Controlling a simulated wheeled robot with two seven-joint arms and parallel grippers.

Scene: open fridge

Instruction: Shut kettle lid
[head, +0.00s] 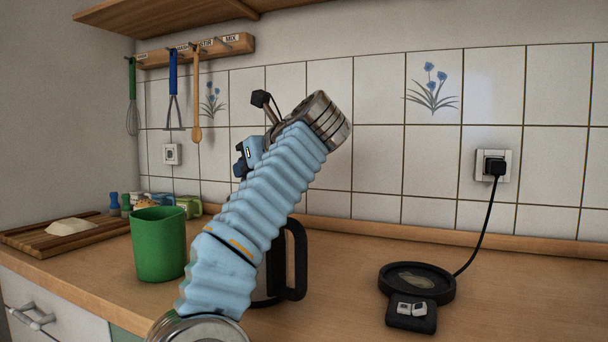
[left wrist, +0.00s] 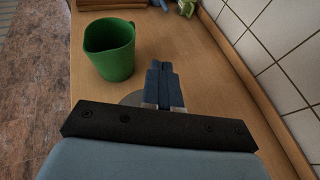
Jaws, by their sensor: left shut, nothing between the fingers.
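The kettle stands on the counter behind my left arm in the head view. My right gripper is not in view.
A green jug (head: 158,245) stands left of the kettle and also shows in the left wrist view (left wrist: 110,50). A black power base (head: 417,284) with a cord is at right. A cutting board (head: 65,237) lies far left. Counter between kettle and base is clear.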

